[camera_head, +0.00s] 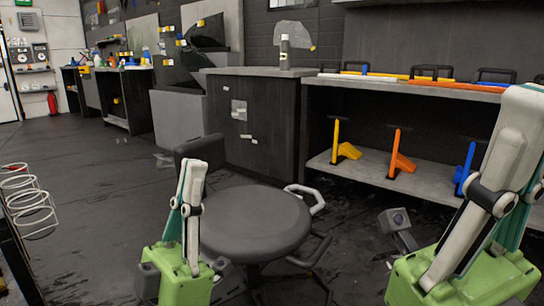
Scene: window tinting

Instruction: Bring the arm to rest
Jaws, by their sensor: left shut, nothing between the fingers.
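My left gripper (191,168) shows at the lower middle left, pointing up in front of the stool. Its green body sits at the bottom edge, and its pale and teal fingers are shut with nothing between them. It overlaps the stool's left side in the picture; I cannot tell the exact gap. My right arm's green and pale parts stand large at the lower right, partly cut off by the frame. Whether its gripper is open or shut cannot be made out.
A black round stool (255,222) stands in the middle. A dark cabinet (252,125) carries a spray can (284,53). A workbench (400,88) at the right holds tools, with orange (400,155) and yellow (344,146) tools on its lower shelf. A wire rack (30,205) is at left. Floor is open beyond it.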

